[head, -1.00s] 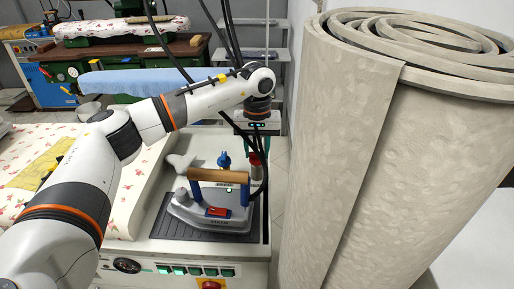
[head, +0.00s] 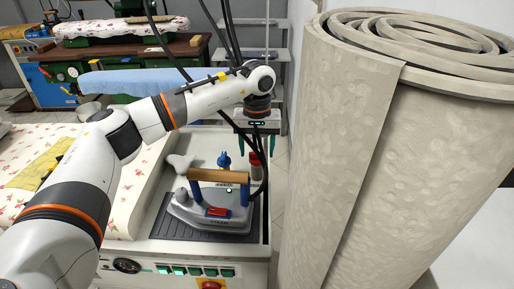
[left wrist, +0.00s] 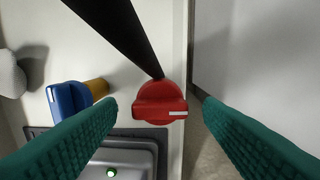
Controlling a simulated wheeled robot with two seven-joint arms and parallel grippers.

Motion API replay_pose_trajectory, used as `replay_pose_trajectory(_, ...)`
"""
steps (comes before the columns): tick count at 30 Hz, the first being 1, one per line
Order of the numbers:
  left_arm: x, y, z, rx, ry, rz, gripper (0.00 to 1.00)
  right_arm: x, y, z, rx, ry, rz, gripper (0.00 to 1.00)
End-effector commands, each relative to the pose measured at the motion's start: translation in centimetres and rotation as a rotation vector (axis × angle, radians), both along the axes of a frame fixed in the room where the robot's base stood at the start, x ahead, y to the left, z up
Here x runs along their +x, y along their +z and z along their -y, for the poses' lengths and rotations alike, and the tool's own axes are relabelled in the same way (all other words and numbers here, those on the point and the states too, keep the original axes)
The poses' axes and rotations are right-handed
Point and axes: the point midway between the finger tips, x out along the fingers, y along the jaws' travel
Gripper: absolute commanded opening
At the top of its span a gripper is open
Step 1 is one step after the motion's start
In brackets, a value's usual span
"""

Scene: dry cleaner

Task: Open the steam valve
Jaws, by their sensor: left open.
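A red valve knob (head: 255,159) stands at the back right of the ironing unit, behind the steam iron. In the left wrist view the red knob (left wrist: 158,104) shows from above, with a white mark pointing right. My left gripper (head: 257,148) is open above it, its green fingers spread to either side. In the wrist view the knob appears between the fingers (left wrist: 160,106), with visible gaps and no contact seen. A blue knob (head: 223,160) on a brass stem stands left of the red one; it also shows in the wrist view (left wrist: 68,106). My right gripper is out of view.
A grey iron (head: 210,212) with a wooden handle sits on a dark mat (head: 245,228) in front of the knobs. Black hoses hang close to the red knob. A large rolled carpet (head: 350,130) stands close on the right. A floral padded board lies left.

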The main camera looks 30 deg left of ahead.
Motion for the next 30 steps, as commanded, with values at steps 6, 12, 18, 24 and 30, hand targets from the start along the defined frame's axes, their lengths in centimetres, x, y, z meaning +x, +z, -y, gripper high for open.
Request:
replay_pose_trajectory(6, 0.1, 3.8, 0.0, -0.002, 0.000, 0.006, 0.61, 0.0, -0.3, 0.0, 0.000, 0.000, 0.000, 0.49)
replay_pose_trajectory(12, 0.1, 8.1, 0.0, -0.001, 0.000, 0.005, 0.61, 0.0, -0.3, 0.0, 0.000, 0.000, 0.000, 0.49)
replay_pose_trajectory(18, 0.1, 10.8, 0.0, -0.001, 0.000, 0.003, 0.61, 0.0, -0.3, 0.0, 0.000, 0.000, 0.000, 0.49)
replay_pose_trajectory(24, 0.0, 11.6, 0.0, -0.001, 0.000, 0.000, 0.61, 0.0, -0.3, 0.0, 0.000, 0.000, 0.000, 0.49)
replay_pose_trajectory(30, 0.0, 11.6, 0.0, 0.000, 0.000, 0.001, 0.61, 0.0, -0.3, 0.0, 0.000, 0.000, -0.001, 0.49)
